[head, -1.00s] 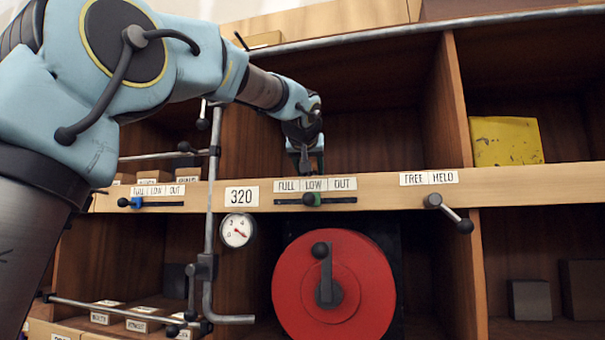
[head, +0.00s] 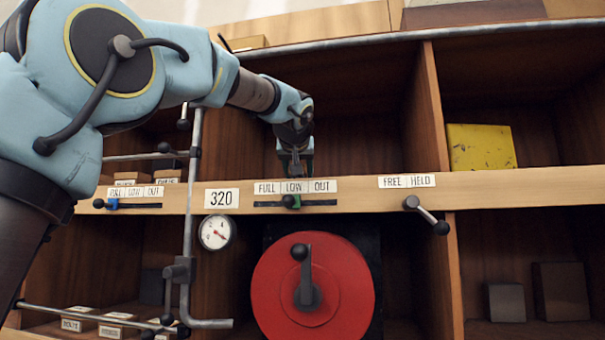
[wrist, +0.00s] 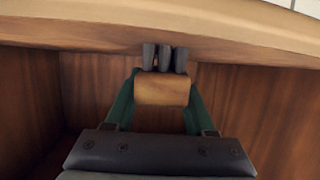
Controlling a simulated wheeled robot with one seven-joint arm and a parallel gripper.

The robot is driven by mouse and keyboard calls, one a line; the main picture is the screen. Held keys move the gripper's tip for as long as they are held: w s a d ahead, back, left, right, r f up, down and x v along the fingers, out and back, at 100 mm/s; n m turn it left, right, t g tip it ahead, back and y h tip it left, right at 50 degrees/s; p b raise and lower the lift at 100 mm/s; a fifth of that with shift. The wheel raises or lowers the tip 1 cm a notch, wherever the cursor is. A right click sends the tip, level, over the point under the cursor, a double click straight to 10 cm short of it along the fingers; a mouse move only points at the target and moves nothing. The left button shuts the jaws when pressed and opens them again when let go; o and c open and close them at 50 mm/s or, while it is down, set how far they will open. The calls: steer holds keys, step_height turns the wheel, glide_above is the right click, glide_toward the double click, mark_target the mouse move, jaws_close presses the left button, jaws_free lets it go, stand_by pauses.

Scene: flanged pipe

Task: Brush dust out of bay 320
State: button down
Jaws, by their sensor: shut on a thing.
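My gripper (head: 295,168) reaches into the upper bay (head: 365,138), just above and behind the wooden rail (head: 480,188). The rail carries the 320 label (head: 222,198). In the wrist view, the green fingers of my gripper (wrist: 161,100) are shut on a brush (wrist: 162,90) with a wooden block and dark bristle tufts. The tufts point at the pale rail edge at the top of that view; I cannot tell whether they touch anything. The rail hides the bay floor in the head view, and I see no dust in either view.
A FULL/LOW/OUT slider (head: 290,201) and a FREE/HELD lever (head: 425,214) sit on the rail. A red wheel (head: 335,275) with a crank is below. A metal pipe (head: 190,230) and gauge (head: 216,232) are to the left. A yellow block (head: 481,147) stands in the right bay.

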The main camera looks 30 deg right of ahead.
steer(key=shift+w+a+p, duration=0.65)
steer(key=shift+w+a, duration=1.5)
steer(key=shift+a, duration=0.15)
steer(key=shift+w+a+p, duration=0.6)
steer(key=shift+w+a, duration=1.55)
steer(key=shift+a, duration=0.15)
steer(key=shift+s+d+b, duration=0.6)
steer(key=shift+s+d, duration=0.65)
steer(key=shift+d, duration=0.05)
steer(key=shift+s+d+f+b, duration=0.2)
steer(key=shift+s+d+b, duration=0.65)
steer(key=shift+s+d, duration=0.95)
steer(key=shift+s+d+r+b, duration=0.15)
steer(key=shift+s+d+b, duration=0.05)
steer(key=shift+s+d, duration=0.75)
steer(key=shift+s+d+r+b, duration=0.15)
steer(key=shift+s+d, duration=0.65)
steer(key=shift+d, duration=0.25)
steer(key=shift+w+a+f, duration=0.15)
steer(key=shift+w+a, duration=1.05)
steer(key=shift+a, duration=0.1)
steer(key=shift+w+a+f, duration=0.15)
steer(key=shift+w+a, duration=1.05)
steer(key=shift+a, duration=0.1)
steer(key=shift+w+a+r+p, duration=0.15)
steer(key=shift+w+a+p, duration=0.85)
steer(key=shift+w+a, duration=1.4)
